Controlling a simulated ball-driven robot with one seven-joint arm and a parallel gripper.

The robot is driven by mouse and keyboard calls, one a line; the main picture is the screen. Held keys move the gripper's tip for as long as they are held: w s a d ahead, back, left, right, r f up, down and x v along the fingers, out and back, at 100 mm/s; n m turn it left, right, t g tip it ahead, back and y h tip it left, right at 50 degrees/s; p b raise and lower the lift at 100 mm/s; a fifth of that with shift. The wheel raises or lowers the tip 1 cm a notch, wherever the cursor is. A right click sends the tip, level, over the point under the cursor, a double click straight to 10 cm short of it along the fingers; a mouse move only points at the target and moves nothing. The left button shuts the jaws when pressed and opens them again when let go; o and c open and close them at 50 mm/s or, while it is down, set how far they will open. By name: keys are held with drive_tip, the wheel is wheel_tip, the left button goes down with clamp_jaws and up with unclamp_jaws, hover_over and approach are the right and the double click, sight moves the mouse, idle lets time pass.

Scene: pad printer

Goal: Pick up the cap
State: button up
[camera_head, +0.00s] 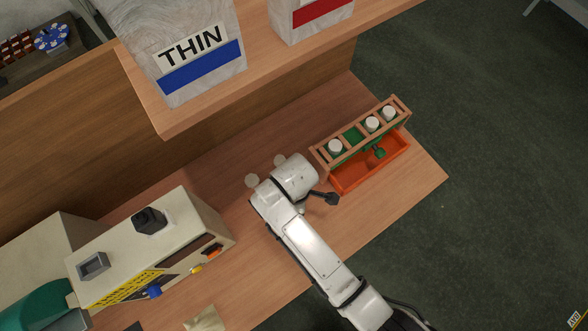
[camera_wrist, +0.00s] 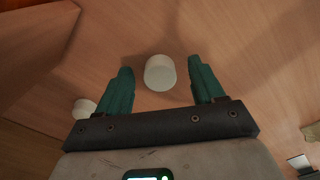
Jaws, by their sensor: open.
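In the wrist view a white round cap (camera_wrist: 160,73) stands on the wooden bench, between and slightly ahead of the two green fingers of my gripper (camera_wrist: 160,66). The fingers are apart, with clear space on both sides of the cap, and hold nothing. A second white cap (camera_wrist: 84,108) sits outside the left finger. In the head view two white round caps show beside the end of my arm, one above it (camera_head: 280,160) and one to its left (camera_head: 251,181). My fingers are hidden under the arm there.
A wooden rack (camera_head: 320,158) with several white-topped items stands right of my arm. A beige machine (camera_head: 150,235) is at lower left. A raised shelf (camera_head: 170,125) with bags stands behind.

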drive_tip(key=c, duration=1.1)
drive_tip(key=shift+r, duration=0.1)
